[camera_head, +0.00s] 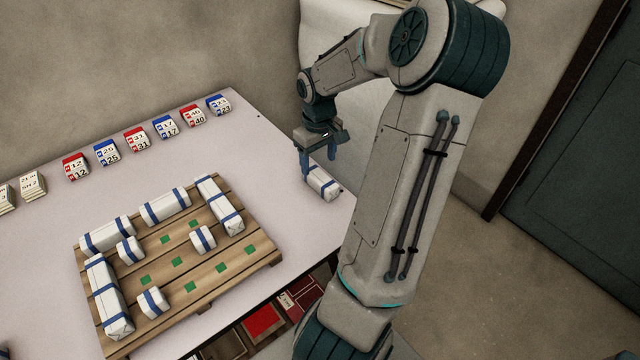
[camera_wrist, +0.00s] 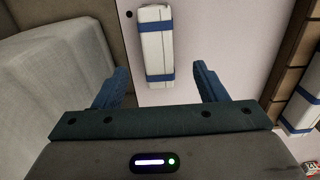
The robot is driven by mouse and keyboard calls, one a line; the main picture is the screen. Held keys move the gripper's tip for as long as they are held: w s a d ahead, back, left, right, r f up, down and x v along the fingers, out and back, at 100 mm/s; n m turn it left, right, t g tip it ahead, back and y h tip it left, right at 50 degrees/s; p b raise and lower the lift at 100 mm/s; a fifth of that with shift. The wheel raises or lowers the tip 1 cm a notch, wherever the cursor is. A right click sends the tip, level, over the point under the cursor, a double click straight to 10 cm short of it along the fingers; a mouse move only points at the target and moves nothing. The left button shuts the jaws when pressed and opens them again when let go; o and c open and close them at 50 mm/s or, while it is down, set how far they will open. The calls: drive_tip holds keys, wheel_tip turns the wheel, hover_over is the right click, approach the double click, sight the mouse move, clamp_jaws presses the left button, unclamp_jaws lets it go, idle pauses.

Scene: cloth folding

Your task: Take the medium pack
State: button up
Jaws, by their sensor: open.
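A white pack with two blue bands (camera_head: 323,184) lies alone on the table, near its right edge. It also shows in the wrist view (camera_wrist: 156,44), lengthwise between and beyond the fingertips. My gripper (camera_head: 319,166) is just above and behind this pack. In the wrist view, my gripper (camera_wrist: 160,82) is open, with a finger on each side and clear gaps to the pack. Other white blue-banded packs lie on the wooden pallet (camera_head: 262,250): long ones such as the left one (camera_head: 108,297), middle-length ones such as the back one (camera_head: 165,206), and short ones such as the front one (camera_head: 153,303).
Green squares mark bare spots on the pallet. A row of red and blue number blocks (camera_head: 136,140) stands along the table's back edge. The table (camera_head: 285,215) is clear between the pallet and the lone pack. Red items (camera_head: 262,322) lie below the front edge.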

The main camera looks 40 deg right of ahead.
sight(320, 176)
wheel_tip(320, 176, down, 7)
drive_tip(key=shift+s+r+b, duration=0.1)
drive_tip(key=shift+s+b, duration=0.05)
drive_tip(key=shift+b, duration=0.5)
drive_tip(key=shift+d, duration=0.1)
drive_tip(key=c, duration=1.1)
